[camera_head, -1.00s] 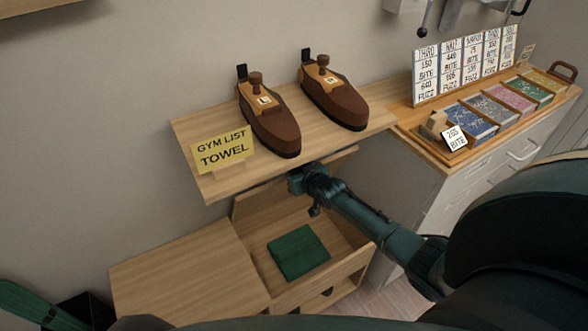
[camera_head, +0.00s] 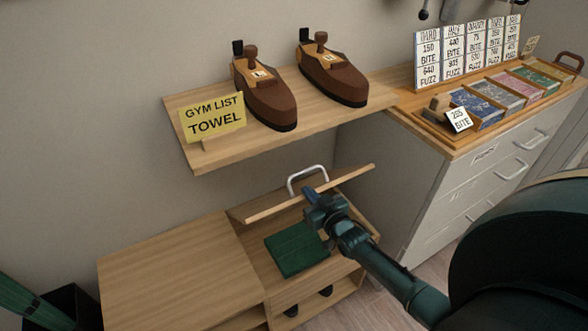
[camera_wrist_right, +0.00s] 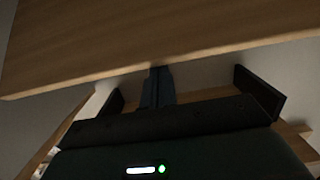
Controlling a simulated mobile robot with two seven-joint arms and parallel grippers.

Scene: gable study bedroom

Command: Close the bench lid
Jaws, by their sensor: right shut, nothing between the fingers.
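The wooden bench (camera_head: 165,275) stands low under the wall shelf. Its right compartment is open, and a folded green cloth (camera_head: 297,250) lies inside. The bench lid (camera_head: 265,208) is partly open, a tilted board above the compartment with a metal handle (camera_head: 306,176) on it. My right gripper (camera_head: 310,192) is shut and empty at the middle of the lid's front edge. It overlaps the lid in the head view; I cannot tell whether they touch. The wrist view shows my right gripper (camera_wrist_right: 157,88) below a wooden board. My left gripper is not in view.
The wall shelf (camera_head: 300,118) overhangs the bench, with two brown shoe-shaped objects and a yellow "GYM LIST TOWEL" sign (camera_head: 213,118). A grey drawer cabinet (camera_head: 470,190) with a wooden tray stands at right. A dark bin (camera_head: 80,308) stands at lower left.

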